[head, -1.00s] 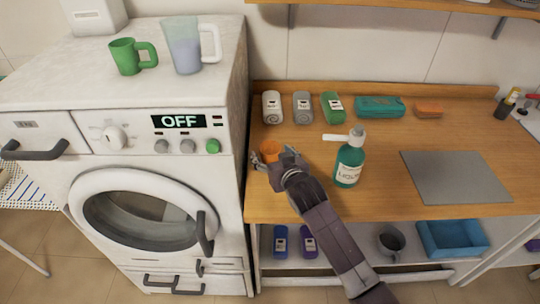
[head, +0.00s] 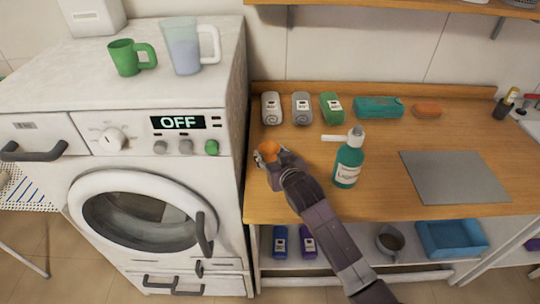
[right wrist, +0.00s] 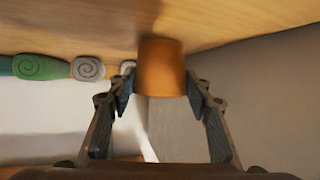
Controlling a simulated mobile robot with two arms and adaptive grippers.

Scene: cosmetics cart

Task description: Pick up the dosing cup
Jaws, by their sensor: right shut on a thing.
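The dosing cup is the small orange cup (head: 268,149) at the left end of the wooden counter, close to the washing machine. My right gripper (head: 267,157) is shut on it, its arm coming from the lower right. In the right wrist view the orange cup (right wrist: 162,68) sits between the two fingertips of my right gripper (right wrist: 160,85), which touch its sides. I cannot tell whether the cup rests on the counter or is just above it. My left gripper is not in view.
A green pump bottle (head: 348,160) stands just right of my right forearm. The washing machine (head: 150,150) stands close on the left. A shelf (head: 400,6) hangs above.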

